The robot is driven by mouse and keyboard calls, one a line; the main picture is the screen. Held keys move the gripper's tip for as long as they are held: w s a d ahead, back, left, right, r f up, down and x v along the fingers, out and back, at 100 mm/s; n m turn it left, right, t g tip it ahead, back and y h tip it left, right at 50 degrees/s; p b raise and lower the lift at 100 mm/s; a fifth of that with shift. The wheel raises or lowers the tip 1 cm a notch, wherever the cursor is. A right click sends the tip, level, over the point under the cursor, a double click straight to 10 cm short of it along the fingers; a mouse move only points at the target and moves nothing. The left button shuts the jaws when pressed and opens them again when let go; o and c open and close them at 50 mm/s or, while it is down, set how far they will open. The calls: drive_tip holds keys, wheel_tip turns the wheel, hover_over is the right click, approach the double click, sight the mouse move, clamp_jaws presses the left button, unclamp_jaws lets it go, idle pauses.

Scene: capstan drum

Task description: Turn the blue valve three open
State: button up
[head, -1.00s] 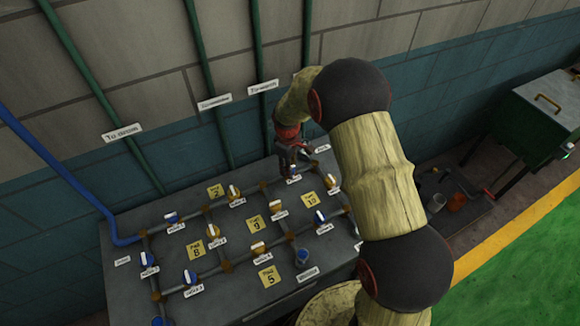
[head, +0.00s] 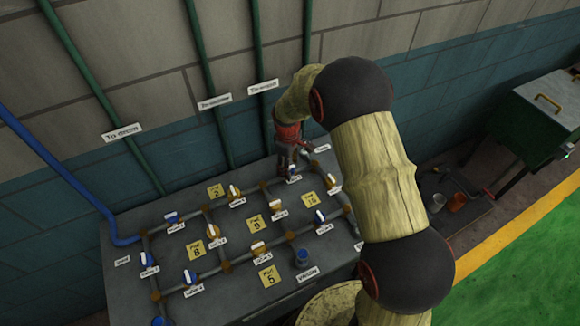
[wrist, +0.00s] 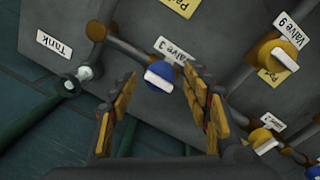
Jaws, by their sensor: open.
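Blue valve three (head: 292,170) sits on the pipework of the grey bench top, toward its back right. In the wrist view it shows as a blue knob with a white bar (wrist: 158,75), beside the label "Valve 3" (wrist: 173,51). My gripper (head: 294,156) is over this valve, pointing down. In the wrist view its two yellow-padded fingers (wrist: 160,88) are spread apart, one on each side of the blue knob, with visible gaps. I cannot tell how far down the fingertips reach.
Other blue and yellow valves stand around, including yellow valve 9 (wrist: 283,53). A tank fitting (wrist: 85,73) stands near the finger at left. Green pipes (head: 205,85) run up the wall behind. A green box (head: 545,110) stands far right.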

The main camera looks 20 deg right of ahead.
wheel_tip(320, 180, up, 11)
drive_tip(key=shift+s+a, duration=0.3)
drive_tip(key=shift+r, duration=0.1)
idle(0.4)
drive_tip(key=s+r+m+t+b, duration=0.1)
drive_tip(key=s+r+m, duration=0.2)
drive_tip(key=s, duration=0.7)
drive_tip(key=s+r+m+t+b, duration=0.2)
drive_tip(key=s+r, duration=0.5)
drive_tip(key=s, duration=0.4)
drive_tip(key=s+r+m+t+b, duration=0.2)
drive_tip(key=s+r+m, duration=0.2)
drive_tip(key=s, duration=0.6)
drive_tip(key=shift+s+d+r+y, duration=0.2)
drive_tip(key=shift+s+r+y, duration=0.15)
drive_tip(key=shift+r, duration=0.5)
